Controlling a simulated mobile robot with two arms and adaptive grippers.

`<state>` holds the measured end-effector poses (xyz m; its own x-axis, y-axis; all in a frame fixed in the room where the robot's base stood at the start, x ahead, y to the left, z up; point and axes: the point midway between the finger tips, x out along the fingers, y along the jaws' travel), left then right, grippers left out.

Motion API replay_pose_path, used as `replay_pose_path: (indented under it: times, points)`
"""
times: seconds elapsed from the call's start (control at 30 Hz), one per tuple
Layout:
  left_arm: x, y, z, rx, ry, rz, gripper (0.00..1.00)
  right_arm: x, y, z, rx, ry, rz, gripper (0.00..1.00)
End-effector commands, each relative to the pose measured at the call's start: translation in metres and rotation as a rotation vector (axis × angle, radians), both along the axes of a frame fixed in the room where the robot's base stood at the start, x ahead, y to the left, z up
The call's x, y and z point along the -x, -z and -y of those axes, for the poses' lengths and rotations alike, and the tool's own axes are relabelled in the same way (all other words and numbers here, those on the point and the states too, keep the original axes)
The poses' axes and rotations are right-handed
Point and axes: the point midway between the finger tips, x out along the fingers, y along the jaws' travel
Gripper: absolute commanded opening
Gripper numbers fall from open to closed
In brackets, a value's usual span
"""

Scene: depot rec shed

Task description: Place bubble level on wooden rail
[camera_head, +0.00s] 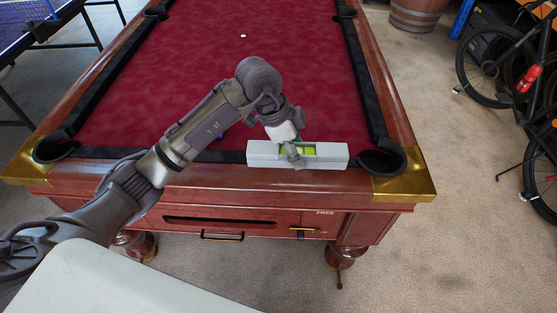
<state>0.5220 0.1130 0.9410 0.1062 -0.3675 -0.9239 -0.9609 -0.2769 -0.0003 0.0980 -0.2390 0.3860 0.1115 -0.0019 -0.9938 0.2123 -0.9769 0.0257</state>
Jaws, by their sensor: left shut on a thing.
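The bubble level (325,155) is a light grey bar with a yellow-green vial in its middle. It lies lengthwise along the near wooden rail (215,178) of the pool table, toward the right corner. My left gripper (292,155) comes down from above and is shut on the level near its middle. The level looks to be at or just above the rail; I cannot tell whether it touches. It hides part of the rail and the black cushion behind it. My right gripper is not in view.
The red cloth (290,60) is mostly clear, with a small white ball (243,36) far back. A corner pocket (382,162) lies just right of the level. Bicycles (500,75) and a barrel (415,14) stand at right. A blue table (22,22) is at far left.

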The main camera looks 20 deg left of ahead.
Motion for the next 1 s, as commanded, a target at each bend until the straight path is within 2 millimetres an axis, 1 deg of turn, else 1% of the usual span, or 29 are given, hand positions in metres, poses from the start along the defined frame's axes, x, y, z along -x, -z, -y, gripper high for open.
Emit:
replay_pose_path:
  times: [0.03,0.1,0.2,0.27,0.37,0.6,0.63,1.0]
  points:
    - [0.002,0.006,-0.012,-0.001,-0.003,-0.003,0.0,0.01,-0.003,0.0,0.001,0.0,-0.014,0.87]
    - [0.003,0.012,-0.023,-0.001,-0.003,-0.001,0.0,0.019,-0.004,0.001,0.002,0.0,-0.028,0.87]
    - [0.003,0.019,-0.033,0.001,0.0,0.0,0.0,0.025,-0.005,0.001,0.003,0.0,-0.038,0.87]
    - [0.004,0.021,-0.036,0.002,0.0,0.001,0.0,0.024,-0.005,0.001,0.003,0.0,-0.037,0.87]
    - [0.004,0.026,-0.038,0.002,0.0,0.001,0.0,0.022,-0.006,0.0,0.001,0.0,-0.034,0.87]
    - [0.004,0.059,-0.037,0.001,0.0,-0.002,0.0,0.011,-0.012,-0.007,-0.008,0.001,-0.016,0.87]
    - [0.004,0.061,-0.037,0.001,-0.001,0.0,0.0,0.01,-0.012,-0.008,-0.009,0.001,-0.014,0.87]
    - [0.004,0.066,-0.037,0.001,0.0,0.003,0.0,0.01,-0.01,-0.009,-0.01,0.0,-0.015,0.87]
